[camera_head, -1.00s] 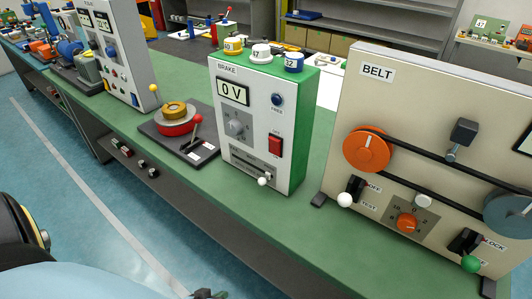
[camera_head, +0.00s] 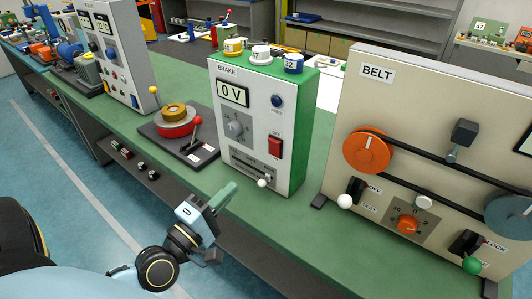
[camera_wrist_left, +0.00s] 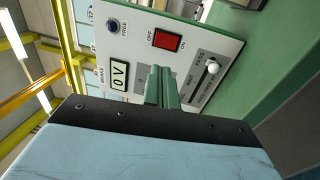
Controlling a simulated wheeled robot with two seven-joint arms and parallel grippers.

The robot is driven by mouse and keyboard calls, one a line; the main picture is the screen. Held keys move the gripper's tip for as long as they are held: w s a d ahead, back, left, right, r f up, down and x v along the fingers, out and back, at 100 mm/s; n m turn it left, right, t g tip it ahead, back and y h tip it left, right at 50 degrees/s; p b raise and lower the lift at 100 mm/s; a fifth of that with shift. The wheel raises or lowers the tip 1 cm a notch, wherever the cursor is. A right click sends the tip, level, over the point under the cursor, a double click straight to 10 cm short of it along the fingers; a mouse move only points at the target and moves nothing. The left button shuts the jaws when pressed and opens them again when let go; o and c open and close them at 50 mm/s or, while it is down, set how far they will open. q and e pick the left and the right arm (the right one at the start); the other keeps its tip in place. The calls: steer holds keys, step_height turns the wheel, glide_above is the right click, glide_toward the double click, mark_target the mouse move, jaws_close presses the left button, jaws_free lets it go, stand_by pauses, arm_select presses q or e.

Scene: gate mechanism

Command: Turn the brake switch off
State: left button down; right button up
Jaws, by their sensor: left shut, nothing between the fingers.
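The brake box (camera_head: 255,125) stands on the green bench, its white front marked BRAKE and its display reading 0 V. Its red rocker switch (camera_head: 275,146) is on the right of that front. In the left wrist view the red switch (camera_wrist_left: 166,40) sits between the OFF and ON labels; I cannot tell which end is pressed in. My left gripper (camera_head: 224,196) is shut and empty, in front of the box, low and to the left of the switch. Its green fingers (camera_wrist_left: 161,88) point at the front panel, apart from the switch. My right gripper is out of view.
The box also carries a grey dial (camera_head: 236,127), a blue button (camera_head: 277,101) and a slider with a white knob (camera_head: 263,182). A turntable with a red disc (camera_head: 178,128) stands to its left. The BELT panel (camera_head: 420,100) stands close on the right.

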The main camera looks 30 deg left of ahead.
mark_target(274, 145)
arm_select(q)
steer(key=w+p, duration=0.1)
steer(key=w, duration=0.3)
steer(key=w+r+p, duration=0.1)
steer(key=w, duration=0.4)
steer(key=w+d+r, duration=0.1)
steer(key=w, duration=0.4)
steer(key=shift+p, duration=0.4)
steer(key=shift+f, duration=0.1)
